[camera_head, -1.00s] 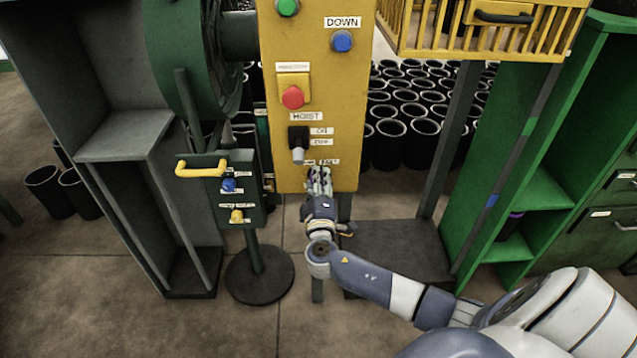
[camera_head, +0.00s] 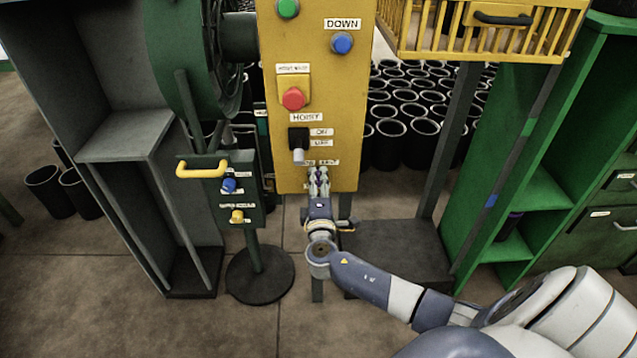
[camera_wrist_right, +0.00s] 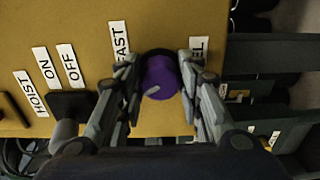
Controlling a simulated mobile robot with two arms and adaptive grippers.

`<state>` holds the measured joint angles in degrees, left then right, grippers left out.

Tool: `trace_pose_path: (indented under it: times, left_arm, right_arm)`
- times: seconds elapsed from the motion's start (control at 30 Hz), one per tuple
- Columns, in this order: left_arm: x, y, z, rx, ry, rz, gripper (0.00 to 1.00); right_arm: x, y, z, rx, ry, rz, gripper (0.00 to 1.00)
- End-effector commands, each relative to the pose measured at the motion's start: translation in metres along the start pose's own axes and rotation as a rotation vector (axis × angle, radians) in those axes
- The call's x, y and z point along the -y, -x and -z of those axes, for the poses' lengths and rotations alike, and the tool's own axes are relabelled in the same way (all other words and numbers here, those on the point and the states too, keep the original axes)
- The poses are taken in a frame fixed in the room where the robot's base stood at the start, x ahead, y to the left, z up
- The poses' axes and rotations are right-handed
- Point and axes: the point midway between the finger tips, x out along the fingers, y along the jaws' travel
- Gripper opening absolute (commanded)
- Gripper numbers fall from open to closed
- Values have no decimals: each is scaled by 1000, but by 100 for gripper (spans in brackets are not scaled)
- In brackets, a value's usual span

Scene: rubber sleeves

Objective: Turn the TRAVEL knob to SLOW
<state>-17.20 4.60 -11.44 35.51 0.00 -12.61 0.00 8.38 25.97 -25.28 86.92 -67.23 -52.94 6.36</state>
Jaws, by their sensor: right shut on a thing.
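The TRAVEL knob is the round purple knob (camera_wrist_right: 162,80) on the yellow panel. In the right wrist view it sits between the two grey fingers of my right gripper (camera_wrist_right: 161,92), which are shut on its sides. A pale grey mark on the knob points to the lower left. The FAST label (camera_wrist_right: 119,42) stands to its left; a label ending in "EL" (camera_wrist_right: 198,48), partly covered by a finger, is to its right. I see no SLOW label. In the head view my right gripper (camera_head: 318,181) is at the panel's lower edge. My left gripper is not in view.
Just above the knob is the black HOIST switch (camera_head: 298,140). A red button (camera_head: 293,98) and a blue button (camera_head: 342,42) are higher on the yellow panel (camera_head: 345,110). A dark green control box (camera_head: 237,190) on a stand is to the left.

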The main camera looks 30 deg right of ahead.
Motion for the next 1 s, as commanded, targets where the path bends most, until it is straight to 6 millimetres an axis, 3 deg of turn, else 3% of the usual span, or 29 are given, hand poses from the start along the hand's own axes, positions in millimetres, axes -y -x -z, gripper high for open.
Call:
trace_pose_path:
  times: [0.07,0.1,0.17,0.57,0.77,1.0]
  left_arm:
    - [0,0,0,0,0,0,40]
    - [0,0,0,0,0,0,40]
    - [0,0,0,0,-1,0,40]
    - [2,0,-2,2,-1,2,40]
    - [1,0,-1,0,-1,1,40]
    - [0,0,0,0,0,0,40]
  right_arm:
    - [-1,0,0,1,2,-2,10]
    - [-1,0,0,1,1,-2,43]
    - [-1,0,0,1,1,-2,54]
    - [0,4,0,-1,-1,0,54]
    - [1,35,0,-2,-1,2,54]
    - [1,86,0,-1,0,2,54]
